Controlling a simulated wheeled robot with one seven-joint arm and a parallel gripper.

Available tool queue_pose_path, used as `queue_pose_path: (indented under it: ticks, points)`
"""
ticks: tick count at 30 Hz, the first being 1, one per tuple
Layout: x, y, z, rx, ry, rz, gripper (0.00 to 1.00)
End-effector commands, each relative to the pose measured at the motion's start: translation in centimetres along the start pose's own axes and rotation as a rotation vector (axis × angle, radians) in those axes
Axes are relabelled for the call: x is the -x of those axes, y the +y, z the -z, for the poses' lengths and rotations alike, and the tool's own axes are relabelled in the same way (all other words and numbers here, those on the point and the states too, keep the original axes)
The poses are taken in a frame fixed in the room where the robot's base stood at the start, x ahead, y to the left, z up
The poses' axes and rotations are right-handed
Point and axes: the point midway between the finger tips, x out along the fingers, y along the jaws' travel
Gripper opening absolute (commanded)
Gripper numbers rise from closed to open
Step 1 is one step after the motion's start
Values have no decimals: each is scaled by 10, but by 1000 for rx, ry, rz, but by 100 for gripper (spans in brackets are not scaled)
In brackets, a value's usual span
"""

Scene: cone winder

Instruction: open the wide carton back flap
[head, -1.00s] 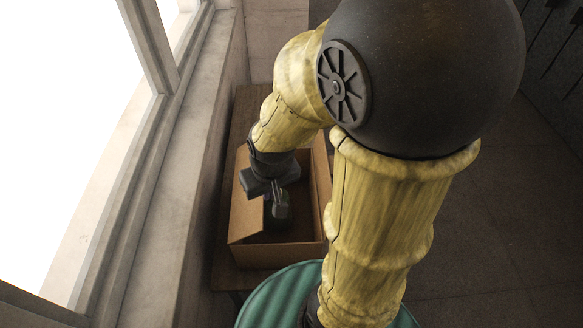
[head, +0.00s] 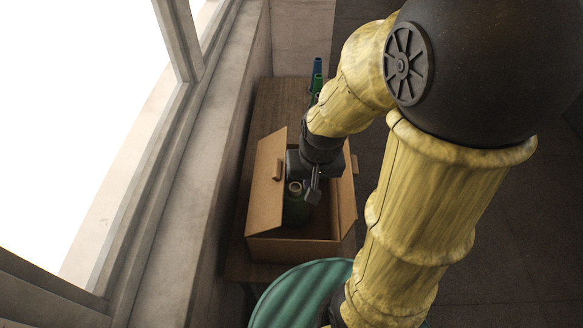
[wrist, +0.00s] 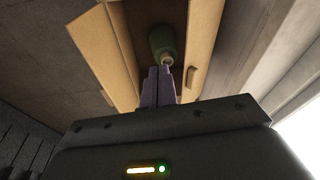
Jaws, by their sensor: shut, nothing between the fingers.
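The wide cardboard carton (head: 270,249) stands on a wooden table. Its left flap (head: 264,190) stands raised and leans outward, with a small tab (head: 278,170) on it. A right flap (head: 346,198) also stands raised, with a tab near its far end. The carton's far end is hidden behind my gripper, so I cannot tell how a flap there lies. My gripper (head: 313,192) is shut and empty over the opening, between these flaps. In the wrist view its fingers (wrist: 158,86) point into the carton, beside a green object (wrist: 161,40) inside it.
The green object (head: 294,205) stands inside the carton near the left flap. A blue-topped item (head: 317,68) and a green one stand on the table (head: 270,105) behind. The window ledge (head: 195,215) runs close on the left. A teal ribbed drum (head: 295,293) stands in front.

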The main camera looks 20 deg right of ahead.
Motion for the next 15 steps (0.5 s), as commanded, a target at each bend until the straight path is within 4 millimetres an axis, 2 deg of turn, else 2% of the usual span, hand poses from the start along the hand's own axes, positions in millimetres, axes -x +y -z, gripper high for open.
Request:
queue_pose_path:
  ticks: [5, 12, 15]
  points:
    - [-27, 15, 26, -503, -126, 52, 0]
    - [-70, 39, 77, -1336, -360, 182, 0]
    - [-82, 48, 94, -1572, -438, 232, 0]
